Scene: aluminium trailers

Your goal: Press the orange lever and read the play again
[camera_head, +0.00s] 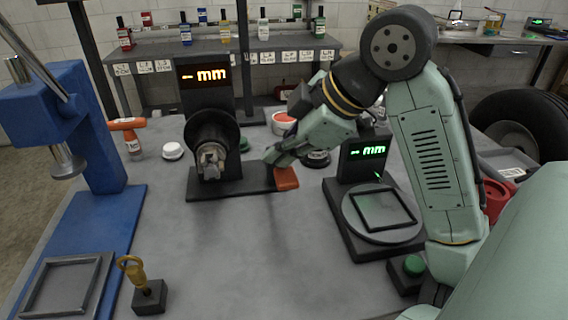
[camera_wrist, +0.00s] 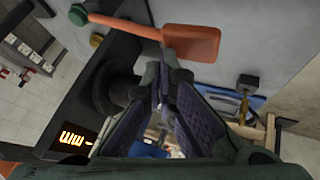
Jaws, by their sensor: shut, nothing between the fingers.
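The orange lever (camera_head: 286,178) sticks out at the right end of the dark base (camera_head: 232,190) of the black gauge stand (camera_head: 207,105). In the wrist view, the lever's flat orange paddle (camera_wrist: 192,43) and thin arm show just beyond the fingertips. My gripper (camera_head: 270,158) is shut and empty, just above and left of the paddle. It also shows in the wrist view (camera_wrist: 164,82); I cannot tell whether it touches the lever. The stand's display (camera_head: 205,76) shows orange "- mm" without digits. A dark round spindle holding a grey part (camera_head: 211,160) sits below it.
The front middle bench is clear.

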